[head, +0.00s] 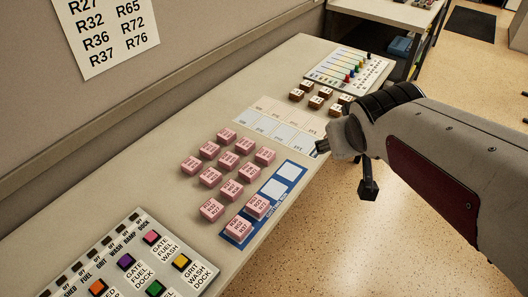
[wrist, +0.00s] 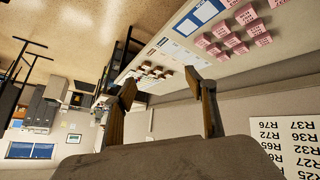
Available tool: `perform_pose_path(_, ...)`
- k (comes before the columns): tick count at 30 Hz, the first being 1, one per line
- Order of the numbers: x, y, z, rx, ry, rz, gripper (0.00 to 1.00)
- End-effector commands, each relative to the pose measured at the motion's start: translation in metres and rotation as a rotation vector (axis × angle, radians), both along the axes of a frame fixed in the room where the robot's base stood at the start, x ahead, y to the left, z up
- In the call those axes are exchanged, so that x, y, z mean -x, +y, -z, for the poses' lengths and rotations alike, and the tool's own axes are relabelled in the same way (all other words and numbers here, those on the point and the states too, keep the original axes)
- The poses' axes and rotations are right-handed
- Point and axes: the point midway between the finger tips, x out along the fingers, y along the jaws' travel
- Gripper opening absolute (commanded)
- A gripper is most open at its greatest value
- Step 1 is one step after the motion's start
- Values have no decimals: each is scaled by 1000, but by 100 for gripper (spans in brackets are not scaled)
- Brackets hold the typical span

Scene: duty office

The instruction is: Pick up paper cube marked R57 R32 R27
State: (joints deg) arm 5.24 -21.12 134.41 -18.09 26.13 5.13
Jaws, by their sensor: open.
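Several pink paper cubes (head: 229,159) stand in rough rows on the long table (head: 115,194). Their printed codes are too small to read surely, so I cannot tell which cube is marked R57 R32 R27. Two more pink cubes (head: 238,228) sit on the near end of a blue strip (head: 275,210), whose two far white squares are bare. My gripper (head: 322,147) is above the table's right edge, to the right of the pink cubes and apart from them. In the wrist view the gripper (wrist: 160,86) is open and empty, with pink cubes (wrist: 231,40) at upper right.
Brown cubes (head: 320,101) and a board with coloured pegs (head: 350,70) are at the table's far end. Pale cards (head: 283,122) lie between. A switch panel (head: 140,262) is at the near end. A code sheet (head: 107,32) hangs on the partition (head: 200,50).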

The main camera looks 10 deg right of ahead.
Motion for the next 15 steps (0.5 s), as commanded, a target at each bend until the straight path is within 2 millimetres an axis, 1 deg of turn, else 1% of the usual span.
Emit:
perform_pose_path(1,-12,-5,1,13,-9,-5,56)
perform_pose_path(3,-29,-9,1,31,-27,-17,56)
perform_pose_path(11,-89,-23,6,87,-93,-77,56)
perform_pose_path(15,-119,-28,12,108,-125,-119,56)
